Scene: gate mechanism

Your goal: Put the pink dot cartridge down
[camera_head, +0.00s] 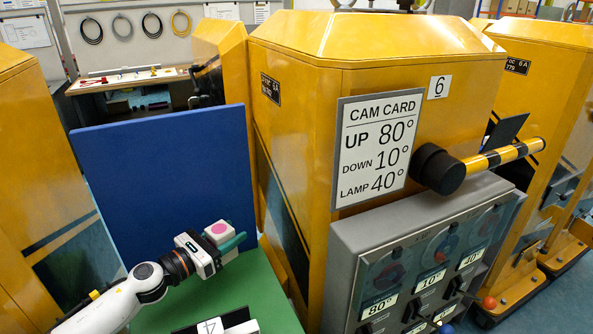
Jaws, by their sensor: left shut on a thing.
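The pink dot cartridge (218,228) is a small pale block with a round pink dot on its upper face. My left gripper (230,243), with teal fingers, comes in from the lower left and is shut on the cartridge. It holds the cartridge in front of the blue upright panel (165,180) and over the far part of the green surface (270,292). The fingers hide the lower part of the cartridge. I cannot tell whether its underside touches anything. My right gripper is not in view.
A black holder (236,318) with a white "4" label sits at the bottom edge. Right of the green surface stand a yellow cabinet (300,140) with a cam card (378,147) and a grey control box (345,250) with dials and levers. A striped barrier arm (505,154) projects rightward.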

